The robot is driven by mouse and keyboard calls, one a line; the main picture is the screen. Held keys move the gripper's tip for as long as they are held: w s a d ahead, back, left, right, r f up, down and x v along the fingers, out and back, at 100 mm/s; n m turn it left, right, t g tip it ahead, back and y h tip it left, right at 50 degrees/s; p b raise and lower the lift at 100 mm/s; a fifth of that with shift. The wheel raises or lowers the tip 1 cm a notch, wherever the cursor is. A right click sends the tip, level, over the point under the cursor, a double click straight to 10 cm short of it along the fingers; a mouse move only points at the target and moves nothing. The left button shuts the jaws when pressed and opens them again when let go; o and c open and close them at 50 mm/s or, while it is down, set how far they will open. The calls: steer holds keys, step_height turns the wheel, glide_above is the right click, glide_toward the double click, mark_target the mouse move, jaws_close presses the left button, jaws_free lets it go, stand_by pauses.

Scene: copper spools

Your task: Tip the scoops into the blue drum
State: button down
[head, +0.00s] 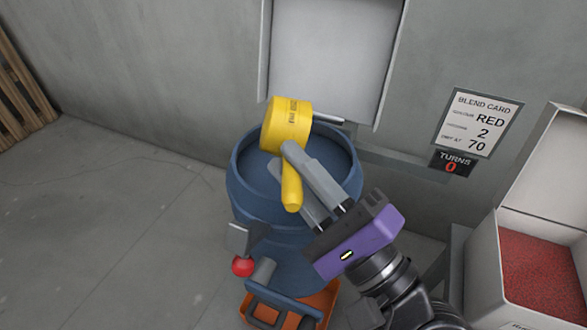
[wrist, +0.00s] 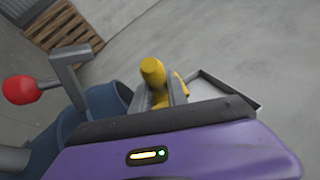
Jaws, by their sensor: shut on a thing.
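The blue drum (head: 250,210) stands upright near the wall; it also shows in the wrist view (wrist: 102,97). A yellow scoop (head: 287,124) is over the drum's open top, with its handle toward me. My gripper (head: 288,172) is shut on the scoop's handle and holds it above the drum. The scoop's cup lies toward the back of the drum, and I cannot see inside it. In the wrist view the scoop's handle (wrist: 153,72) sits between the fingers.
A blend card (head: 480,122) on the wall reads RED, 2, 70. A counter below it (head: 452,163) reads TURNS 0. A box of red granules (head: 540,270) stands at right. A lever with a red knob (head: 243,266) is at the drum's front. A pallet (head: 22,95) leans at far left.

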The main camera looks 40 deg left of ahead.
steer(key=shift+s+f+b, duration=0.1)
steer(key=shift+f+b, duration=0.3)
steer(key=shift+b, duration=0.15)
steer(key=shift+r+b, duration=0.15)
steer(key=shift+b, duration=0.5)
steer(key=shift+r+n+h+p, duration=0.3)
steer(key=shift+r+n+p, duration=0.1)
steer(key=shift+r+p, duration=0.15)
steer(key=r+n+h+p, duration=0.1)
steer(key=n+p, duration=0.1)
steer(key=s+a+r+n+g+h+p, duration=0.1)
steer(key=r+p, duration=0.1)
steer(key=a+r+n+g+h+p, duration=0.1)
steer(key=n+h+p, duration=0.1)
steer(key=shift+s+r+n+p, duration=0.3)
steer(key=shift+r, duration=0.05)
steer(key=n+t+h+p, duration=0.1)
steer(key=n+h+p, duration=0.1)
steer(key=h+p, duration=0.1)
steer(key=s+a+n+t+h+p, duration=0.1)
steer(key=n+h+p, duration=0.1)
steer(key=p, duration=0.3)
steer(key=n+t+h+p, duration=0.1)
steer(key=n+h+p, duration=0.2)
steer(key=h+p, duration=0.1)
steer(key=shift+s+a+f+t+h+p, duration=0.15)
steer(key=shift+a+f+t+h+p, duration=0.1)
steer(key=shift+f+t+h+p, duration=0.25)
steer(key=shift+r+p, duration=0.45)
steer(key=shift+r, duration=1.7)
